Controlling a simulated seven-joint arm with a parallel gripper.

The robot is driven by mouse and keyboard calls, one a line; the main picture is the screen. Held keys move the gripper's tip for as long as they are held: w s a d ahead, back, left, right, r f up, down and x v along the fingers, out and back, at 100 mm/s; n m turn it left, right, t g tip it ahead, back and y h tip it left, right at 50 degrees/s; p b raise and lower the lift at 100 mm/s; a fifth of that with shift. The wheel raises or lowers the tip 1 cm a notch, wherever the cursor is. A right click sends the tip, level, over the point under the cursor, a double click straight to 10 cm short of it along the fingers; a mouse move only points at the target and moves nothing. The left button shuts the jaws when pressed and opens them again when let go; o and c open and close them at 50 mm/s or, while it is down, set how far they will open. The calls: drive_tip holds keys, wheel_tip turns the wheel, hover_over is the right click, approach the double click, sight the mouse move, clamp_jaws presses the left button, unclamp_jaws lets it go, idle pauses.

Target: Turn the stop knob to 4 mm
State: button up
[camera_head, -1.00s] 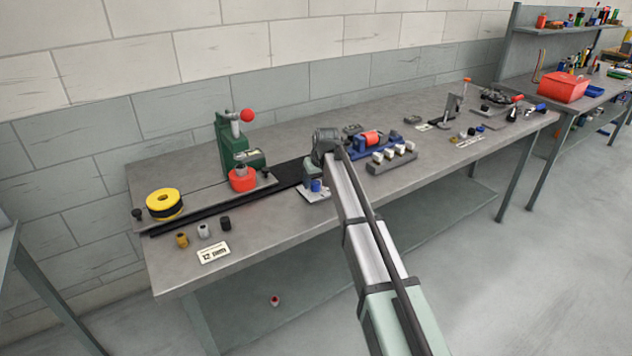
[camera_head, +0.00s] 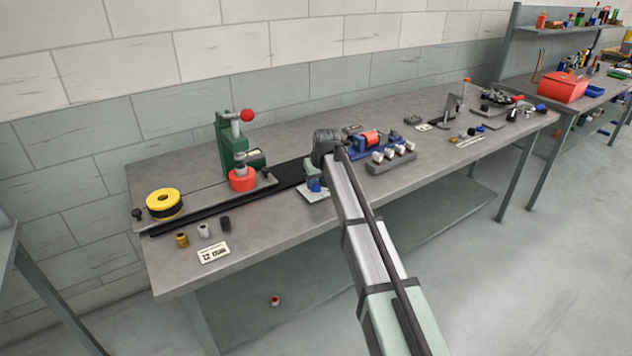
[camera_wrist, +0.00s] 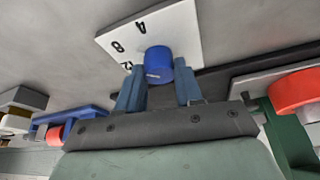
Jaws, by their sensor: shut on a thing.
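The stop knob is a blue round knob (camera_wrist: 158,64) on a white dial plate (camera_wrist: 115,40) marked 4, 8 and what looks like 12. In the wrist view my gripper (camera_wrist: 159,88) has a finger on each side of the knob and is shut on it. I cannot make out a pointer on the knob. In the head view the knob (camera_head: 314,185) shows small beside my gripper (camera_head: 316,176), and the dial plate (camera_head: 313,195) lies on the bench below it. My wrist hides part of the knob and plate there.
A green press (camera_head: 232,145) with a red round part (camera_head: 243,179) stands to the left, beside a black track (camera_head: 215,206). A grey holder with white pieces (camera_head: 392,164) is close on the right.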

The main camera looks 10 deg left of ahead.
drive_tip(key=shift+m, duration=0.4)
drive_tip(key=m+h, duration=0.1)
drive_tip(key=m, duration=0.1)
drive_tip(key=m+h, duration=0.1)
drive_tip(key=m, duration=0.1)
drive_tip(key=shift+a+m+t, duration=0.15)
drive_tip(key=shift+m+t, duration=0.15)
drive_tip(key=shift+t, duration=0.1)
drive_tip(key=shift+m+h, duration=0.7)
drive_tip(key=shift+m, duration=1.1)
drive_tip(key=shift+s, duration=0.1)
drive_tip(key=o, duration=1)
drive_tip(key=shift+o, duration=0.2)
drive_tip(key=v, duration=1.3)
drive_tip(key=shift+r, duration=0.4)
